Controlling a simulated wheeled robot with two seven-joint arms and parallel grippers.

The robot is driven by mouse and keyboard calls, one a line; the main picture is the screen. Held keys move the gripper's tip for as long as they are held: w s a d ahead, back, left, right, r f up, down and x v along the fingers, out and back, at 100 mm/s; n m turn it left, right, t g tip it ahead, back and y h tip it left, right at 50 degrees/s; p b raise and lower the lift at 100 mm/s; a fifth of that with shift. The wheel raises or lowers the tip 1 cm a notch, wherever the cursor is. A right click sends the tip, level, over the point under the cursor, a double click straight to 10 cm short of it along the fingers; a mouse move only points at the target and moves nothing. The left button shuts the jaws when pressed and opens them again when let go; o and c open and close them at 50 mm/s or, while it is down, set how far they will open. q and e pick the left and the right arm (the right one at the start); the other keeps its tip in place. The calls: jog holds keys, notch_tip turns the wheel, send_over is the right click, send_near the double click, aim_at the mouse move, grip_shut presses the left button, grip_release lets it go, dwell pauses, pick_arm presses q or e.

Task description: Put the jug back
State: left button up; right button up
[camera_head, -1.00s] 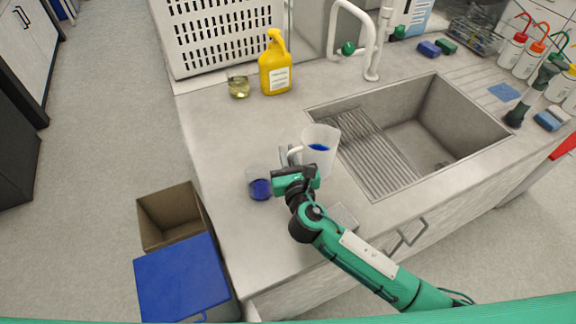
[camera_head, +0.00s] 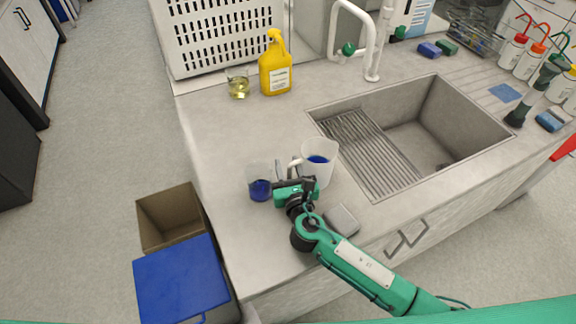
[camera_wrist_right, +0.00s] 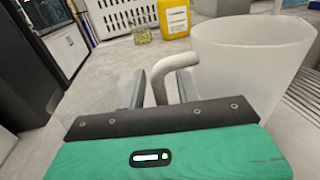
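The jug (camera_head: 322,172) is a translucent white vessel with blue liquid in it. It appears upright on the counter, left of the sink. In the right wrist view the jug (camera_wrist_right: 250,65) fills the upper right, with its handle (camera_wrist_right: 160,82) toward my gripper. My right gripper (camera_head: 298,184) is at the handle side of the jug. In the wrist view its two fingers (camera_wrist_right: 162,90) stand apart on either side of the handle, with gaps showing. My left gripper is not in view.
A glass beaker with blue liquid (camera_head: 260,188) stands close left of my right gripper. The sink (camera_head: 432,125) lies right of the jug. A yellow bottle (camera_head: 275,72) and a beaker of yellow liquid (camera_head: 238,86) stand at the back. The counter's left-middle is clear.

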jog(key=shift+s+r, duration=0.1)
jog(key=s, duration=0.3)
jog(key=s+d+b, duration=0.1)
jog(key=s, duration=0.3)
jog(key=s+d, duration=0.1)
jog(key=s, duration=0.2)
jog(key=shift+s+b, duration=0.2)
jog(key=shift+b, duration=0.1)
jog(key=shift+s+d, duration=0.15)
jog(key=shift+s, duration=0.45)
